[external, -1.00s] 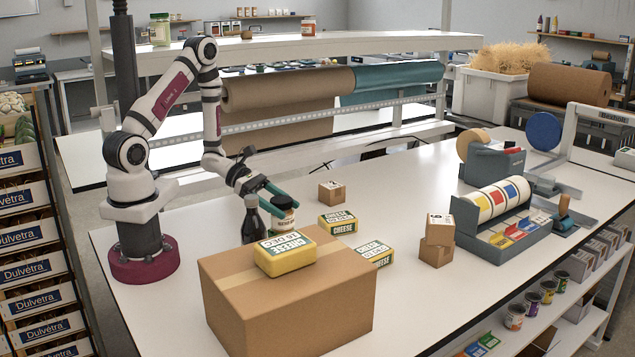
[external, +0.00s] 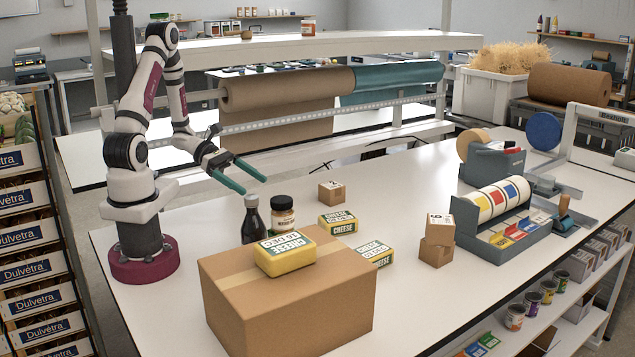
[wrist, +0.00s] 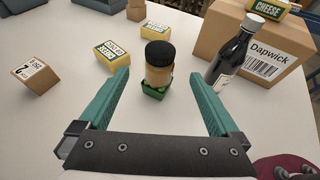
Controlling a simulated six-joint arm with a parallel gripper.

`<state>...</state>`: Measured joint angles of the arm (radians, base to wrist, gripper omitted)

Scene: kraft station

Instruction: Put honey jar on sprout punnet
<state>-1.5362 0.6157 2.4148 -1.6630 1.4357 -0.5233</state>
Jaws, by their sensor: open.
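The honey jar (external: 281,214), with a black lid and a pale label, stands upright behind the large carton. In the wrist view the jar (wrist: 159,62) sits on top of a small green tray, the sprout punnet (wrist: 151,90). The punnet's green rim shows below the jar; in the external view it is hidden behind the carton. My gripper (external: 254,186) is open and empty, with its teal fingers pointing down toward the jar from the left. It is apart from the jar, which appears between and beyond the fingertips in the wrist view.
A dark bottle (external: 252,222) stands close beside the jar. The large carton (external: 290,300) with a cheese pack (external: 285,254) on it is in front. More cheese packs (external: 338,222) and small boxes (external: 332,191) lie to the right. The table's left part is clear.

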